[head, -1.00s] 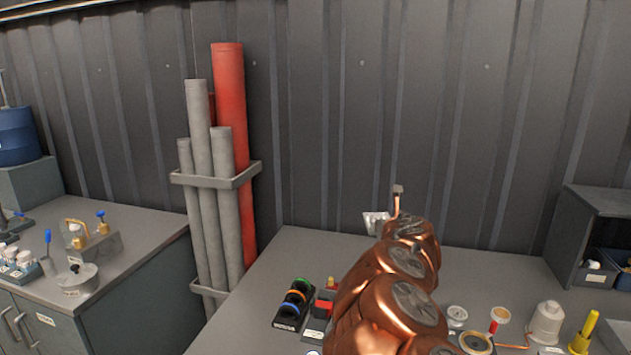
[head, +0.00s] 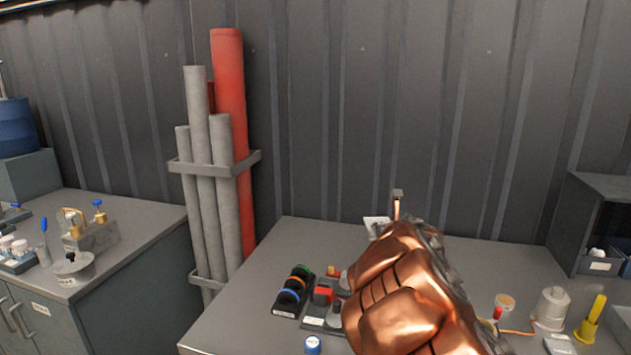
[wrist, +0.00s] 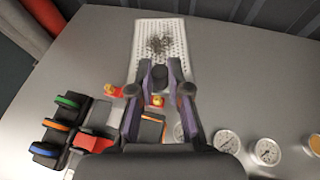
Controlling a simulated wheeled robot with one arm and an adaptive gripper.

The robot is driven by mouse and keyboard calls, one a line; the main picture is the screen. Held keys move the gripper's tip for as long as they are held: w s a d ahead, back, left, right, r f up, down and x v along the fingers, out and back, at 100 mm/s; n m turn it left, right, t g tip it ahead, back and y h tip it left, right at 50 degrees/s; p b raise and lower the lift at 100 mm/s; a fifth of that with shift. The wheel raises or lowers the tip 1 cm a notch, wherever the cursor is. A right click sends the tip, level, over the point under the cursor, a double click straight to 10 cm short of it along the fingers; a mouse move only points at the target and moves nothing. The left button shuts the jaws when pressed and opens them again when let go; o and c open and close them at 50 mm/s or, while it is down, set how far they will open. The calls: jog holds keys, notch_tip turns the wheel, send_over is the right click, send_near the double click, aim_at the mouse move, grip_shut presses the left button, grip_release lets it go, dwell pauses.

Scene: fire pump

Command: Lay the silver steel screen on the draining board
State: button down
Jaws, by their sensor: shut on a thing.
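My gripper (wrist: 160,68) shows in the wrist view, its fingers drawn in around a dark piece between the tips. Just beyond the tips is a dark grey, mesh-like patch (wrist: 160,43), which looks like the steel screen. It overlaps the white perforated draining board (wrist: 145,33); I cannot tell whether it touches the board or hangs above it. In the head view, my copper arm hides the gripper and screen, and only a pale bit of the board (head: 376,222) shows.
A black rack with green, orange and blue rings (head: 293,290) stands left of my arm, with a red item (head: 323,294) beside it. Gauges (wrist: 266,151) lie right of the gripper. Grey and red pipes (head: 229,120) stand beyond the bench's left edge.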

jog(key=s+f+m+h, duration=0.2)
jog(key=s+m+h, duration=0.1)
jog(key=s, duration=0.8)
jog(key=shift+f+g+h, duration=0.3)
jog(key=shift+f+h, duration=0.1)
jog(key=shift+h, duration=0.1)
